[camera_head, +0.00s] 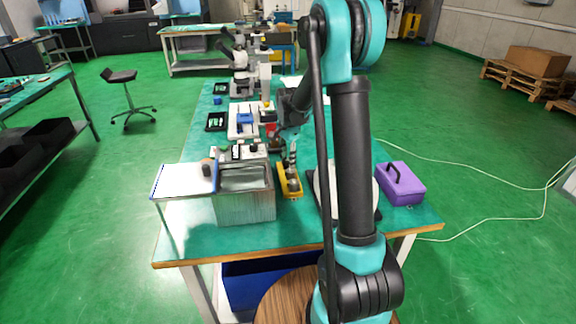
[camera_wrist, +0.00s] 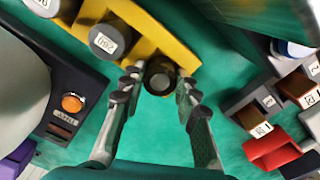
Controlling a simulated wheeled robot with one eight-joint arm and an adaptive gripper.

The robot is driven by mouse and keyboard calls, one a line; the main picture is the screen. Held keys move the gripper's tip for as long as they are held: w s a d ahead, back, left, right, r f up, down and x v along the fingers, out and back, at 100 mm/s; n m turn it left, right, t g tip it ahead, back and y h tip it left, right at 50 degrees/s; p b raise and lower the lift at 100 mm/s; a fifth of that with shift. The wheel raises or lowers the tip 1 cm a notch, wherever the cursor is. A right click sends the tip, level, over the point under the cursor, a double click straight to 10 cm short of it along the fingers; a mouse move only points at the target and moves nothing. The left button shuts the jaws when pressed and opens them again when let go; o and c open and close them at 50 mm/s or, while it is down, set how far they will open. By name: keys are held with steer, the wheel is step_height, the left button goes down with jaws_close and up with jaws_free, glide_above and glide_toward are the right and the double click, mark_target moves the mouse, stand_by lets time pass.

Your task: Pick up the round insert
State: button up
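A small round dark insert (camera_wrist: 159,76) with a lighter rim sits at the edge of a yellow holder (camera_wrist: 165,45) in the wrist view. My gripper (camera_wrist: 158,84) is open, with one finger on each side of the insert. Narrow gaps seem to show between the fingers and the insert; contact is hard to tell. A larger grey cylinder with a white label (camera_wrist: 108,40) stands in the same holder, up and left of the insert. In the head view, the yellow holder (camera_head: 290,192) lies on the green bench, and my gripper (camera_head: 291,160) is over it.
A metal tank (camera_head: 246,205) stands left of the holder. A purple case (camera_head: 400,184) is on the right. In the wrist view, a dark box with an orange button (camera_wrist: 73,102) is left, and red and dark blocks (camera_wrist: 270,152) are right.

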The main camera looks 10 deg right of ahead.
jaws_close()
steer(key=shift+r, duration=0.1)
